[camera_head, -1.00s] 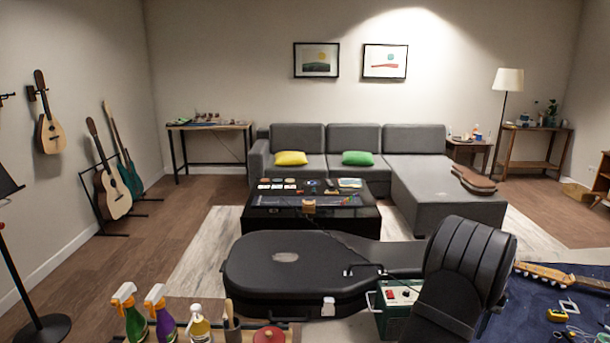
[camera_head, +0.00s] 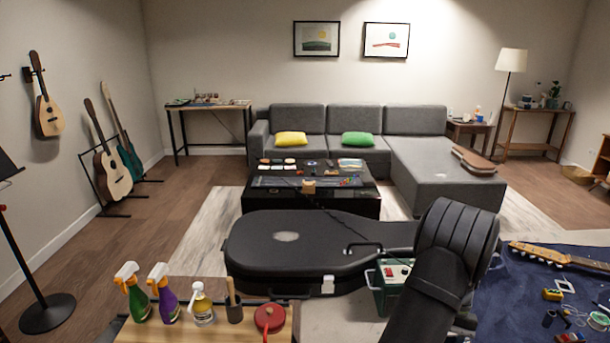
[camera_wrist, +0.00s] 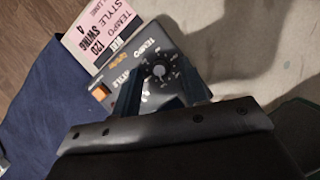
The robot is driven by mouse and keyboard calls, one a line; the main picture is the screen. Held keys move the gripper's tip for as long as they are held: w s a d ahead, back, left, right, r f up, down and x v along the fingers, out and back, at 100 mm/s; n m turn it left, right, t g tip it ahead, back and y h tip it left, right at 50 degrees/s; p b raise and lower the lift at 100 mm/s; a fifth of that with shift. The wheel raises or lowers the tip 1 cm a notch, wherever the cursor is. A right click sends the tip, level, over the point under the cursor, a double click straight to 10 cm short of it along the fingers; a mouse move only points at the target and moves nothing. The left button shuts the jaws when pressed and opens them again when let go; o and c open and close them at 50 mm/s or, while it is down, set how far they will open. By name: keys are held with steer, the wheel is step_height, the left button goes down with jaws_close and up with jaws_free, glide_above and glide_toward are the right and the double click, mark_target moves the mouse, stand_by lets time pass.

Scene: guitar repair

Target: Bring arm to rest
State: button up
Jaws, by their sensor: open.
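My arm (camera_head: 445,265) shows as a dark padded link at the lower right of the head view. My gripper (camera_wrist: 160,80) shows only in the wrist view. Its two dark fingers are apart, with nothing visibly held between them. Below or beyond them is a dark box (camera_wrist: 118,78) with a round dial (camera_wrist: 158,71), an orange button and the words TEMPO and STYLE. Whether the fingers touch the box, I cannot tell. The fingers cover part of it.
A printed card (camera_wrist: 95,28) lies beside the box, with blue cloth (camera_wrist: 35,125) to the left. In the head view, a black guitar case (camera_head: 310,245), a green box (camera_head: 388,290) and spray bottles (camera_head: 165,295) are near the arm. A guitar neck (camera_head: 545,252) lies on the right.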

steer(key=n, duration=0.2)
steer(key=n+h, duration=0.1)
steer(key=shift+w+a+n, duration=0.1)
steer(key=shift+a+n, duration=0.1)
steer(key=shift+n, duration=0.2)
steer(key=n+h, duration=0.2)
steer(key=n, duration=0.2)
steer(key=shift+a, duration=0.2)
steer(key=shift+w+r+n, duration=0.1)
steer(key=shift+r+n, duration=0.25)
steer(key=shift+n, duration=0.05)
steer(key=shift+v, duration=1.1)
